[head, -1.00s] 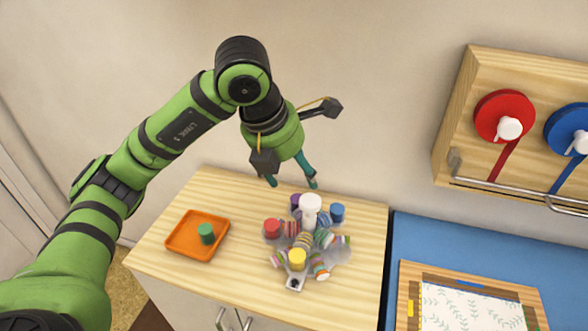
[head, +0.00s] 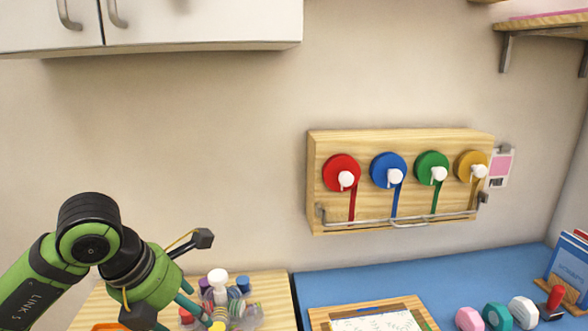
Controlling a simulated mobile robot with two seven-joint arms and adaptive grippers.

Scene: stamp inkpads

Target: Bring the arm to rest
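My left arm comes in from the lower left in the head view. Its green and black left gripper (head: 178,315) points down beside the stand of coloured stamps or tape rolls (head: 242,312). Its teal fingers are apart, with nothing seen between them; the tips are partly cut off by the frame's lower edge. My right gripper is not in view.
An orange tray (head: 108,327) shows at the bottom edge on the wooden top (head: 277,297). A wooden wall rack (head: 400,142) holds several coloured ribbon rolls. A blue counter (head: 370,284) carries a framed leaf-print sheet (head: 375,323) and several small stamps. A wall cabinet (head: 200,22) hangs above.

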